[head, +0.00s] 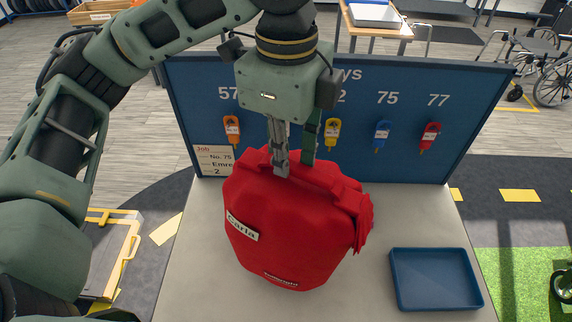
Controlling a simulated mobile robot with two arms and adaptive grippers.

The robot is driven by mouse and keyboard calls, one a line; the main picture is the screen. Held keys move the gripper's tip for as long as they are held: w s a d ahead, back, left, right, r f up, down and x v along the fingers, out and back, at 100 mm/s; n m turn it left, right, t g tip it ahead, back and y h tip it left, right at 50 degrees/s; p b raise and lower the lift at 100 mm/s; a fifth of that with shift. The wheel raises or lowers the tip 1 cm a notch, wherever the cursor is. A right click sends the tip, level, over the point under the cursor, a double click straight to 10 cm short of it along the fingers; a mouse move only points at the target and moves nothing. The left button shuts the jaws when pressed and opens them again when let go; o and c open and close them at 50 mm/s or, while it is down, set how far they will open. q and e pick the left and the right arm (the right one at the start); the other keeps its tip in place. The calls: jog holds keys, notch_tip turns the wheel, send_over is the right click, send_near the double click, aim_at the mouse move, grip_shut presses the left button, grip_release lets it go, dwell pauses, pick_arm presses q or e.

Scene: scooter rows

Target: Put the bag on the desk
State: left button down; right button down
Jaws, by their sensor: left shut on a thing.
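A red bag (290,230) with a white label reading "Carla" is in the middle of the head view, over the grey desk (205,270). My left gripper (290,168) comes down from above and is shut on the bag's top strap. The bag hangs upright below the fingers. I cannot tell whether its bottom touches the desk. My right gripper is not in view.
A blue key board (460,90) with several coloured key tags stands along the desk's back edge. A blue tray (435,280) lies at the desk's right front. A card (213,160) is at the board's lower left. Bare desk shows left of the bag.

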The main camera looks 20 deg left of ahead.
pick_arm(q)
jog(key=shift+f+p, duration=0.55)
jog(key=shift+f, duration=1.5)
jog(key=c, duration=1.6)
grip_release()
jog(key=shift+f, duration=0.1)
jog(key=shift+c, duration=0.2)
notch_tip(320, 180, up, 12)
jog(key=shift+r+b, duration=0.15)
jog(key=shift+b, duration=0.2)
